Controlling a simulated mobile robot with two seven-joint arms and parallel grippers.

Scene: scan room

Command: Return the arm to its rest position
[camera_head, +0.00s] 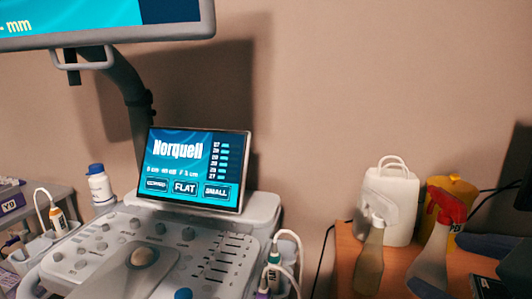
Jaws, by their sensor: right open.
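My right gripper (513,236) shows only in part, as dark shapes at the right edge of the head view. It is open, its fingers apart, with nothing seen between them. It is over the right side of the brown table (341,262), near a spray bottle with a red head (432,255). Most of the right arm is outside the picture. My left gripper and left arm are not in view.
The table also bears a white jug (397,190), a pale-headed spray bottle (369,262) and a yellow container (461,188). On the left stands an ultrasound console (100,262) with a lit touchscreen (195,165), a blue-capped bottle (100,188) and a large monitor (100,18) above.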

